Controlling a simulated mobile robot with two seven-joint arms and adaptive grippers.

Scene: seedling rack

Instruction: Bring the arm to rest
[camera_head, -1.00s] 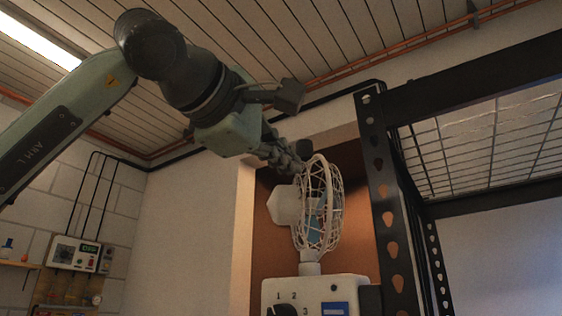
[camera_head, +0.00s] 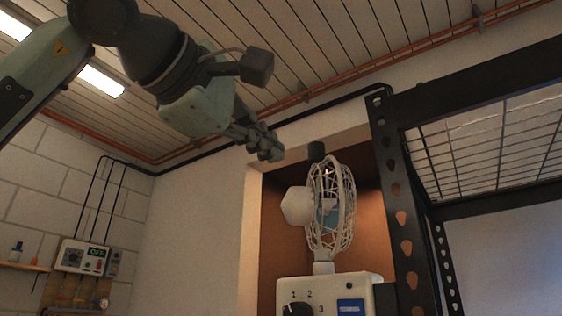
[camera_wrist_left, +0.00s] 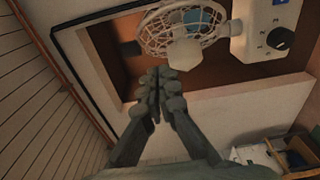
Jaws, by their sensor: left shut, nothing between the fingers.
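My left gripper (camera_head: 267,146) is in the upper middle of the head view, up and to the left of a white caged fan (camera_head: 331,207). Its fingers are shut with nothing between them. In the left wrist view, the gripper (camera_wrist_left: 160,84) shows with its fingertips together, and the fan (camera_wrist_left: 186,28) lies beyond them. The gripper appears apart from the fan in the head view. My right gripper is not in view.
The fan stands on a white box with a numbered dial (camera_head: 297,310) in an orange-brown recess. A black perforated rack post (camera_head: 404,220) stands right of it, with a wire-mesh shelf (camera_head: 490,140) above. A control box (camera_head: 84,256) hangs on the left wall.

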